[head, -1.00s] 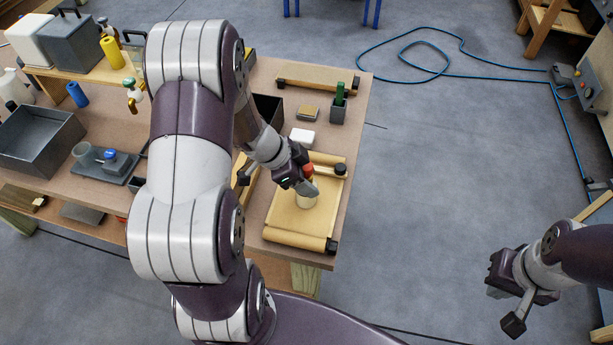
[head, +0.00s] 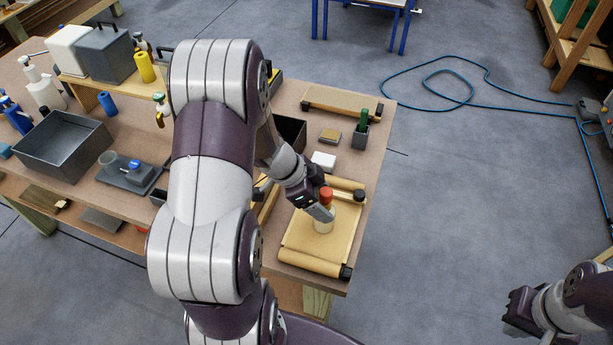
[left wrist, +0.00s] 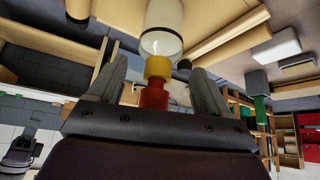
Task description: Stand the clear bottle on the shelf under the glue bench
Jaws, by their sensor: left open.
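The clear bottle (head: 323,222), with a red cap and a yellow collar, stands upright on a tan sheet with rolled ends at the right of the glue bench (head: 375,205). My left gripper (head: 322,203) is at the bottle's top. In the left wrist view, the bottle (left wrist: 162,30) appears inverted, and its cap and collar lie between the two open fingers (left wrist: 157,88), with gaps on both sides. The shelf under the glue bench (head: 120,233) shows partly below the front edge; my arm hides much of it. My right gripper (head: 522,314) is away from the bench at lower right.
A white block (head: 323,160), a small holder with a green item (head: 361,136) and a dark open box (head: 290,132) stand behind the sheet. A grey tray (head: 62,150) and several bottles crowd the left.

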